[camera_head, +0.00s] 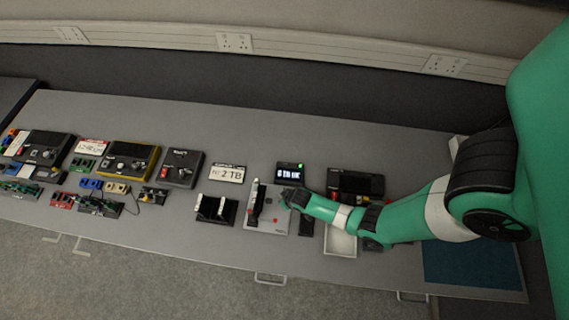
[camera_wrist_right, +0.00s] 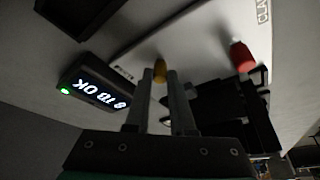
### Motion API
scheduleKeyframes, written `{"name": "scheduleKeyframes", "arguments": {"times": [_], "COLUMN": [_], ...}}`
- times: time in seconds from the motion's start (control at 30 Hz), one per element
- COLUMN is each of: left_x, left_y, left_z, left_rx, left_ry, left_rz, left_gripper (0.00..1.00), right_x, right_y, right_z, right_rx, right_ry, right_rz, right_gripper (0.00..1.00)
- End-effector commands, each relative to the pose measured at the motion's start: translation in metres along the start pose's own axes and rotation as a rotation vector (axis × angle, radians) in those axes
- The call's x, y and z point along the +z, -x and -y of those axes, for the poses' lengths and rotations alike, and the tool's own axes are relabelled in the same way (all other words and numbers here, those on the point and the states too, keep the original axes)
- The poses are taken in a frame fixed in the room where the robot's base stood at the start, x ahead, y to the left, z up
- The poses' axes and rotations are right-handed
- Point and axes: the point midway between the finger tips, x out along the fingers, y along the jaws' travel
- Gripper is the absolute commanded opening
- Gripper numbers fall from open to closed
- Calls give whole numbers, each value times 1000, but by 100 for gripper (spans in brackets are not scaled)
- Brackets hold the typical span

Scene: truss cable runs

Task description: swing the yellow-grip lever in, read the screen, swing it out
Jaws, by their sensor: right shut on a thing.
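The yellow grip (camera_wrist_right: 160,69) of the lever shows between the fingertips of my right gripper (camera_wrist_right: 160,84) in the right wrist view. The gripper is shut on it; the lever's arm is hard to make out. In the head view my right gripper (camera_head: 287,198) is over the right side of a light grey panel (camera_head: 262,222) and hides the yellow grip. The small black screen (camera_head: 290,173) stands just behind the panel. In the right wrist view the screen (camera_wrist_right: 98,88) is lit, upside down, appears to read "8 TB OK", and has a green light. My left gripper is out of view.
A red grip (camera_wrist_right: 242,56) stands on the same panel. A black device with white parts (camera_head: 216,209) lies left of it, and a white tray (camera_head: 340,242) to its right. Several other devices crowd the bench's left. Bare bench (camera_head: 240,140) lies behind.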

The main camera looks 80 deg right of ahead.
Motion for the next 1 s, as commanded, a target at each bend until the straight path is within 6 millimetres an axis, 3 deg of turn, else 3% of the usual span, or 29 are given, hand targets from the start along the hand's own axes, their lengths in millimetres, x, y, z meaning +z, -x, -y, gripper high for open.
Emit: {"name": "scheduleKeyframes", "arguments": {"times": [0.47,0.5,0.63,1.0], "left_x": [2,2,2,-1], "left_y": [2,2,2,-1], "left_z": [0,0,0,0], "left_rx": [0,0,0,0], "left_ry": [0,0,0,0], "left_rz": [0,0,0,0], "left_gripper": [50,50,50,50], "right_x": [0,0,0,-1], "right_y": [0,0,0,6], "right_z": [4,4,4,4], "right_rx": [35,34,34,34], "right_ry": [-86,-85,-85,-84], "right_rz": [-1,-1,-1,-1], "right_gripper": [0,29,52,52]}}
